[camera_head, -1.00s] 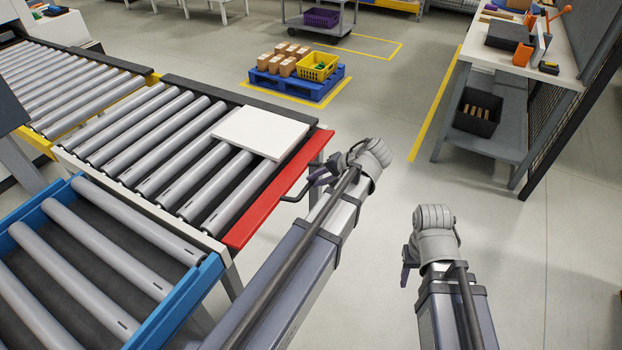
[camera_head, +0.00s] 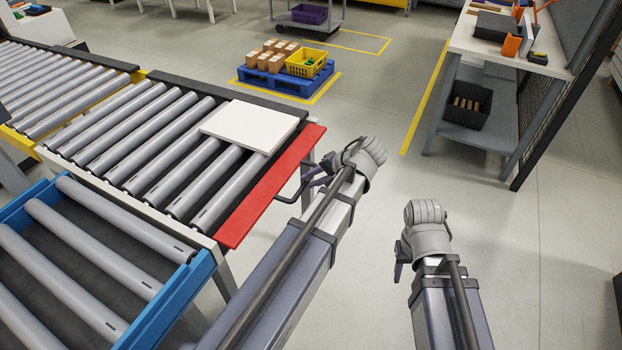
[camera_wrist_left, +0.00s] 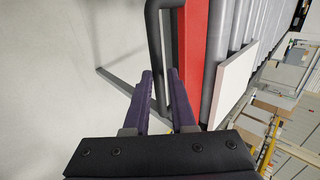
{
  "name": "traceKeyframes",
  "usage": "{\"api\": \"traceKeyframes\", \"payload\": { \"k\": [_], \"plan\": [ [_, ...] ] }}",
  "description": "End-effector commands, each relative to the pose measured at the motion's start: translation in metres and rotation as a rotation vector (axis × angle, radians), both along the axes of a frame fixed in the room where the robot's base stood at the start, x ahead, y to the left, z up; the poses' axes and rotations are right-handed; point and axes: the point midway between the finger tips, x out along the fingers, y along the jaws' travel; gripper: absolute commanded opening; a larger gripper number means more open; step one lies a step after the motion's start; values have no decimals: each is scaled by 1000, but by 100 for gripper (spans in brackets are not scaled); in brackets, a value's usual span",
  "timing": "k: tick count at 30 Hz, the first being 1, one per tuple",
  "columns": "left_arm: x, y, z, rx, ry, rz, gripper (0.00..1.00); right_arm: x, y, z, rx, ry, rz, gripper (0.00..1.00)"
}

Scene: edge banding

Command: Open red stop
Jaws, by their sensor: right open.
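The red stop (camera_head: 272,185) is a long red bar along the end of the roller conveyor; it also shows in the left wrist view (camera_wrist_left: 193,50). A dark bent handle (camera_head: 287,198) sticks out from its outer side. My left gripper (camera_head: 312,174) is at the far part of this handle, outside the red bar. In the left wrist view, its purple fingers (camera_wrist_left: 160,85) stand apart with the dark handle bar (camera_wrist_left: 155,40) running down between them; contact cannot be told. My right gripper (camera_head: 399,262) hangs over open floor, apart from the stop, partly hidden by its wrist.
A white board (camera_head: 250,126) lies on the grey rollers (camera_head: 150,135) close to the red stop. A blue-framed roller section (camera_head: 175,300) is at the near left. A blue pallet (camera_head: 287,83) with boxes and a yellow crate stands behind. A workbench (camera_head: 490,50) is at right; the floor between is clear.

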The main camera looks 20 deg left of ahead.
Motion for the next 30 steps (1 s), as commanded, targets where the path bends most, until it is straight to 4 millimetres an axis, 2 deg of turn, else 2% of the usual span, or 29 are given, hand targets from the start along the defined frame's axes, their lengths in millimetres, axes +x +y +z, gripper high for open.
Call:
{"api": "traceKeyframes", "payload": {
  "k": [1, 6, 7, 16, 24, 30],
  "plan": [
    [0, 0, 0, 1, 0, 0, 30, 0, 0, 0, 0, 0, 0, 50],
    [0, 1, 0, 2, 0, 0, 49, 0, 0, 0, 0, 0, 0, 50],
    [0, 1, 0, 2, 0, 0, 50, 0, 0, 0, 0, 0, 0, 50],
    [0, -2, 6, 3, -1, -1, 50, 0, 0, 6, 0, 0, 0, 50],
    [-1, -30, 39, 3, 0, -1, 50, 0, 0, 38, 0, 0, 0, 50],
    [-3, -46, 54, 3, 0, -1, 50, 0, 0, 54, 0, 0, 0, 50]
  ]
}}
